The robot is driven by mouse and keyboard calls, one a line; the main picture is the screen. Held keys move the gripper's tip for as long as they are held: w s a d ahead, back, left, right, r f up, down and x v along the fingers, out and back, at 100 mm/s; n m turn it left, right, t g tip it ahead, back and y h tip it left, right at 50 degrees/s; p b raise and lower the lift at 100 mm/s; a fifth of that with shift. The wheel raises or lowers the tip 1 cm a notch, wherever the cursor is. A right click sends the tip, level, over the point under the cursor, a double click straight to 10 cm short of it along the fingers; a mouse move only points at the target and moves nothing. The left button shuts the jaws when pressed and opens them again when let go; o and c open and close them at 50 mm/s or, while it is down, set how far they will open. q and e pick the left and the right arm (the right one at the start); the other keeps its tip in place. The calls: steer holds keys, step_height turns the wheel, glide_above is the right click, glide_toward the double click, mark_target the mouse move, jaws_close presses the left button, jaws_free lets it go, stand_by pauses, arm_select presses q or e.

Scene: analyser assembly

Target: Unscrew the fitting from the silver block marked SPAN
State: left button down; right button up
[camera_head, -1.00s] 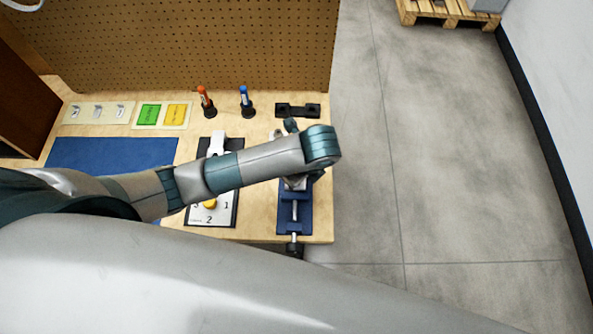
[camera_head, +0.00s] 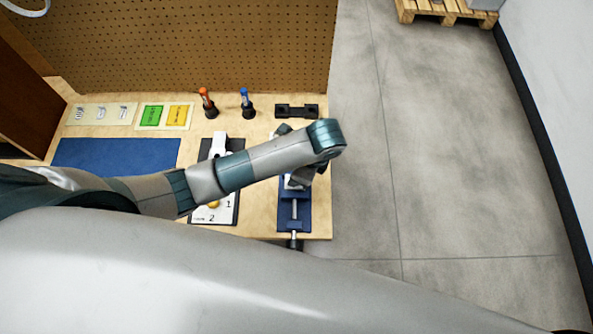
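A blue vise (camera_head: 294,211) stands at the right front edge of the bench. A small bright silver patch sits in it, just under my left arm; it may be the block, but no SPAN marking can be read. The fitting cannot be made out. My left arm reaches across from the left and bends down over the vise. My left gripper (camera_head: 301,178) is mostly hidden beneath its wrist, at the vise's rear end. Its fingertips and any hold on the fitting do not show. My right gripper is out of view.
A dark-edged numbered plate (camera_head: 228,213) with a yellow knob lies left of the vise, partly under my arm. Orange (camera_head: 207,103) and blue (camera_head: 247,103) tools stand behind, beside a black holder (camera_head: 297,111). A blue mat (camera_head: 115,155) and green and yellow cards (camera_head: 151,116) lie left.

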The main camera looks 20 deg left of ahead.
arm_select(q)
steer(key=c, duration=0.9)
jaws_free()
steer(key=shift+r+p, duration=1.2)
steer(key=shift+w+d+r, duration=0.1)
steer(key=shift+w+r, duration=0.05)
steer(key=shift+r, duration=0.95)
steer(key=shift+s+r, duration=0.15)
steer(key=shift+s, duration=0.05)
